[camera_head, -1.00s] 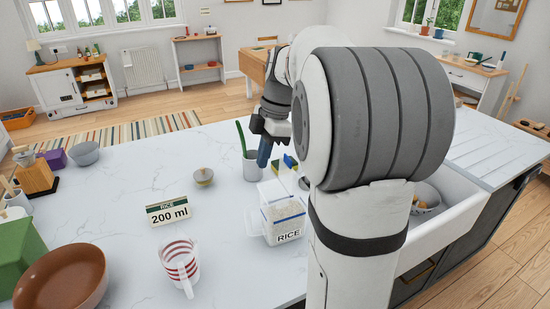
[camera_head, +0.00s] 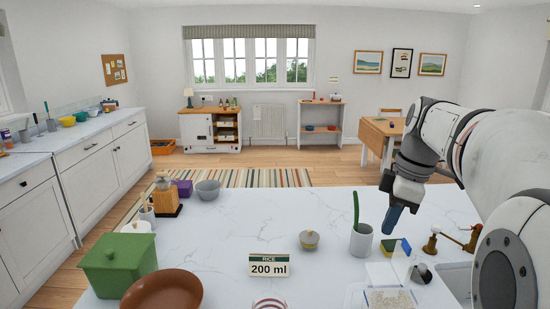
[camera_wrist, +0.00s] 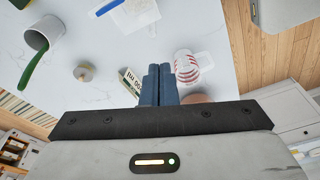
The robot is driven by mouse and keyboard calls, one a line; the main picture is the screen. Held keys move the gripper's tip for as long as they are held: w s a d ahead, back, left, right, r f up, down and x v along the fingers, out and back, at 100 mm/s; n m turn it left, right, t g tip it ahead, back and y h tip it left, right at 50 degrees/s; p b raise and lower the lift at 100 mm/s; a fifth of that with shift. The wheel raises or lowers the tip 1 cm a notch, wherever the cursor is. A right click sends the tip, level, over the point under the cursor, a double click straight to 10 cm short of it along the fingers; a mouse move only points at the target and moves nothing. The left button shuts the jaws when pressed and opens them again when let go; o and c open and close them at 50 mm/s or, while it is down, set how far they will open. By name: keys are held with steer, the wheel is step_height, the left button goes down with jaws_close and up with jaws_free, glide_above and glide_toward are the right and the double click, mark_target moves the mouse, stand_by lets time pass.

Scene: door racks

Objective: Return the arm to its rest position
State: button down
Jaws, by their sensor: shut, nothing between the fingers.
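My gripper (camera_head: 391,219) is at the right in the head view, held above the white worktop (camera_head: 215,240) with its blue fingers pointing down. In the wrist view its blue fingers (camera_wrist: 158,85) are together with nothing between them. My arm comes in from the right edge and is bent. The gripper appears near the grey cup with a green-handled utensil (camera_head: 361,238); I cannot tell the exact gap.
The rice container (camera_head: 388,299), the "RICE 200 ml" card (camera_head: 268,265), a striped measuring jug (camera_wrist: 186,66) and a lidded pot (camera_head: 309,239) stand on the worktop. A green canister (camera_head: 118,264) and brown bowl (camera_head: 163,291) are at left. The worktop's middle is mostly clear.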

steer(key=s+a+f+m+t+h, duration=0.2)
steer(key=s+a+f+m, duration=0.7)
steer(key=s+f+m, duration=0.4)
steer(key=shift+s+a+f+t, duration=0.15)
steer(key=shift+s+f+t, duration=0.25)
steer(key=shift+s, duration=0.55)
